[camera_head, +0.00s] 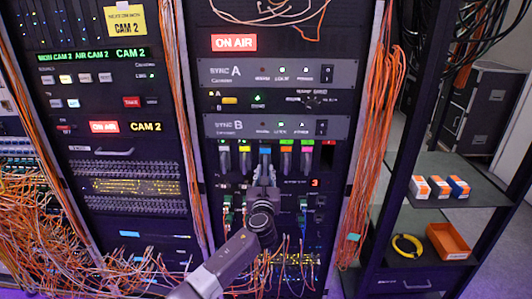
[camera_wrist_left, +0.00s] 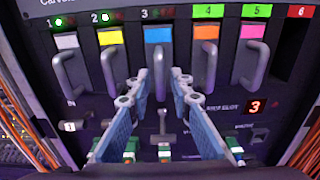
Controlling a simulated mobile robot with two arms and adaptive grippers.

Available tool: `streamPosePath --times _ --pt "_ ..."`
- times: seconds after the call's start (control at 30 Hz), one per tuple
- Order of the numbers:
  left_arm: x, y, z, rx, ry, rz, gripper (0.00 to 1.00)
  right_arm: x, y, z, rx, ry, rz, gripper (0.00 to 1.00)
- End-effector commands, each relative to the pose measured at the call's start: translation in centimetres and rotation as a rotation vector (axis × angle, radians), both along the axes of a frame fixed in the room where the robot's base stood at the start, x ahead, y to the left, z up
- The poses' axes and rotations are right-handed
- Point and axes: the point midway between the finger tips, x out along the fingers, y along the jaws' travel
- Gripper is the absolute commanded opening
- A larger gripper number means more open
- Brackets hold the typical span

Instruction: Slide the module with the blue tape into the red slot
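The module with the blue tape (camera_wrist_left: 158,36) sits in the third place of a row in the rack; its blue tape also shows in the head view (camera_head: 265,150). Its grey handle stands out toward me. My left gripper (camera_wrist_left: 161,82) is open, with its two blue-grey fingers pointing at this module and their tips on either side of its handle. I cannot tell whether they touch it. The red slot (camera_wrist_left: 303,12) is at the right end of the row, numbered 6, with a dark space under its label; it shows in the head view too (camera_head: 328,150). My right gripper is not in view.
Modules with white (camera_wrist_left: 67,41), yellow (camera_wrist_left: 110,37), orange (camera_wrist_left: 206,32) and pink (camera_wrist_left: 252,31) tape flank the blue one, their handles close by. Below are a red "3" display (camera_wrist_left: 255,106) and green-ended plugs. Orange cable bundles (camera_head: 375,120) hang right of the rack.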

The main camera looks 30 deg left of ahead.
Motion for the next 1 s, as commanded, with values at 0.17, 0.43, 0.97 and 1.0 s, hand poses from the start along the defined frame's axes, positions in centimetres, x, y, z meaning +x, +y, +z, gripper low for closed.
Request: streamPosePath --times 0.17,0.43,0.97,1.0 --pt "0.0 0.0 0.0 0.0 0.0 0.0 0.0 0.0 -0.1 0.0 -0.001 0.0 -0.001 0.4" --pt "0.0 0.0 0.1 0.001 -0.002 0.0 0.0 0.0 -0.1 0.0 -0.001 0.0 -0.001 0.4" --pt "-1.9 -1.2 0.1 0.0 0.0 -0.001 0.0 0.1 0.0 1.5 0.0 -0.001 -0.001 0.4" --pt "-2.0 -1.3 0.2 0.0 0.0 -0.001 0.0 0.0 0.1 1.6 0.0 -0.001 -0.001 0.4"
